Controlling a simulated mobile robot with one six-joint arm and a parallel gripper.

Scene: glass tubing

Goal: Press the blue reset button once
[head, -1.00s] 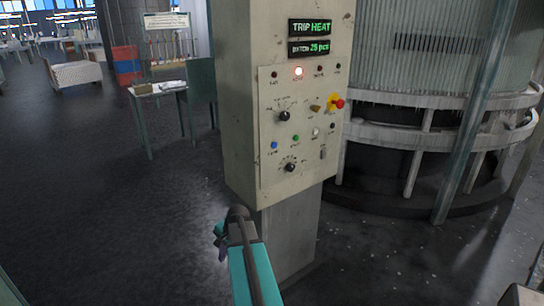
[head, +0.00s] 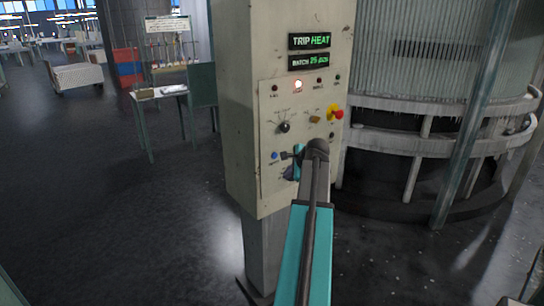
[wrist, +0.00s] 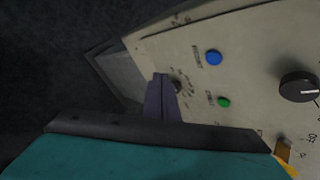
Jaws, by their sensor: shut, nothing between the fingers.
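The blue button (head: 274,155) is on the lower left of the beige control panel; it also shows clearly in the wrist view (wrist: 213,57). My gripper (head: 288,173) is shut and empty in front of the lower panel, a little below and right of the blue button in the head view. In the wrist view its purple-grey fingers (wrist: 160,82) point at the panel near the lower dial, apart from the blue button. Whether they touch the panel I cannot tell. My arm hides part of the lower right panel in the head view.
The green button (wrist: 223,102) and a black knob (wrist: 298,87) are near the blue one. A red-and-yellow stop button (head: 336,114) is at the right. A lamp (head: 298,84) glows; the display (head: 309,40) reads TRIP HEAT. Open floor lies left.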

